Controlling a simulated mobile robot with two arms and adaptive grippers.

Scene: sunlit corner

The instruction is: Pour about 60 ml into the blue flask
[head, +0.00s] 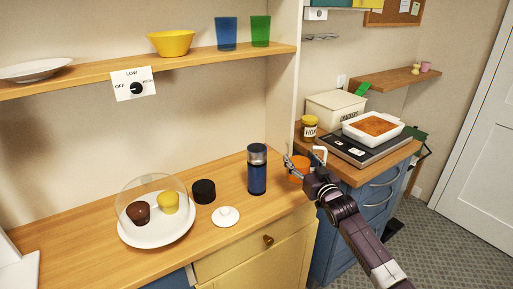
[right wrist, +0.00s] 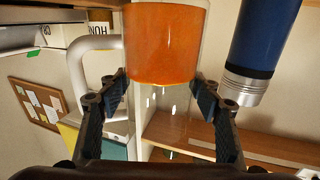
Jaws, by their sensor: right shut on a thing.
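The blue flask (head: 257,176) stands upright on the wooden counter, with a silvery band at its top. It also shows upside down in the right wrist view (right wrist: 263,38). My right gripper (head: 297,167) is shut on a clear jug with orange liquid (right wrist: 165,45) and a pale handle (right wrist: 90,58). In the head view the jug (head: 298,174) is just right of the flask, apart from it, and looks roughly upright. The gripper's fingers (right wrist: 166,98) are on both sides of the jug. My left gripper is not in view.
A black cap (head: 204,191) and a white knobbed lid (head: 226,216) lie left of the flask. Further left, a clear dome (head: 150,187) covers cakes on a white plate (head: 157,238). A honey jar (head: 309,128) and a white dish on a dark scale (head: 348,153) stand right.

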